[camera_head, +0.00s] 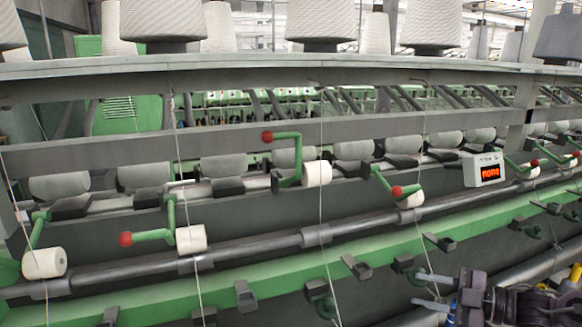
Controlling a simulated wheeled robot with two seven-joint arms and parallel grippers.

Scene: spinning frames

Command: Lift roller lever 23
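Several green roller levers with red knobs and white rollers line the spinning frame; no number can be read, so I cannot tell which is 23. The middle lever (288,137) stands raised, its white roller (317,173) beside it. The left lever (150,236) is lower, its knob left of its roller (191,239). The right lever (383,181) slants down to its knob, close to a roller (411,199). My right gripper (418,290) is at the bottom right, its pale fingers apart and empty, below and clear of the levers. My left gripper is out of view.
A grey bar (315,236) and green rail (290,262) with dark brackets run across below the rollers. Thin yarns hang vertically in front. A small display box (484,170) is at the right. Large yarn cones (320,20) stand on the top shelf.

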